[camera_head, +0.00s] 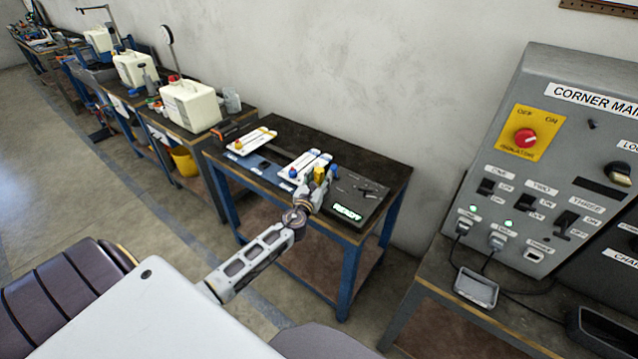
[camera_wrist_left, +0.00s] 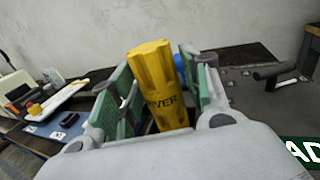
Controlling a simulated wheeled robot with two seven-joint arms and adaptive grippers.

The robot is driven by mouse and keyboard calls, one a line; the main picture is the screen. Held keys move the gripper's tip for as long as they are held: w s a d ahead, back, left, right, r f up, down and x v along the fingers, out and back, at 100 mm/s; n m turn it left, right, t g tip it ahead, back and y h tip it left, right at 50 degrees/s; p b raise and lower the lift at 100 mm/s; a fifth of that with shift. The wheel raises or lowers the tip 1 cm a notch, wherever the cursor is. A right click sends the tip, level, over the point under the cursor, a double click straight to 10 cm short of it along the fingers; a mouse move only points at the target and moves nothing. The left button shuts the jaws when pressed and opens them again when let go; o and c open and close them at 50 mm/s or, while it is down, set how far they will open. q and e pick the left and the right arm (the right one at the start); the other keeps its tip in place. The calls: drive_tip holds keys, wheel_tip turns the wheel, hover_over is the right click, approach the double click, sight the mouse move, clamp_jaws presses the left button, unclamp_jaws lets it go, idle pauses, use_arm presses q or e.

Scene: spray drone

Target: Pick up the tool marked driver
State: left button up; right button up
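The tool marked driver is a yellow block-like handle (camera_wrist_left: 158,85). The letters "IVER" show on it in the left wrist view. It also shows in the head view (camera_head: 319,175), over the near right part of the dark workbench (camera_head: 330,143). My left gripper (camera_wrist_left: 160,95) has its green-padded fingers on either side of the handle, with gaps beside it, so it looks open around the handle. In the head view my left gripper (camera_head: 320,182) is at the tool. The tool's lower end is hidden by the gripper. My right gripper is not seen.
White trays (camera_head: 252,141) lie at the bench's left. A grey panel with a green label (camera_head: 347,213) lies right of the gripper, with dark tools on it. A blue item (camera_wrist_left: 180,68) stands close behind the handle. A control cabinet (camera_head: 560,150) stands at right.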

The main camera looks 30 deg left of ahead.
use_arm(q)
drive_tip(key=c, duration=0.7)
clamp_jaws()
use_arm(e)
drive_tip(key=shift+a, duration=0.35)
use_arm(q)
drive_tip(key=shift+r, duration=0.1)
wheel_tip(320, 180, up, 9)
drive_tip(key=p, duration=0.3)
drive_tip(key=shift+r+p, duration=0.3)
drive_tip(key=shift+r, duration=0.1)
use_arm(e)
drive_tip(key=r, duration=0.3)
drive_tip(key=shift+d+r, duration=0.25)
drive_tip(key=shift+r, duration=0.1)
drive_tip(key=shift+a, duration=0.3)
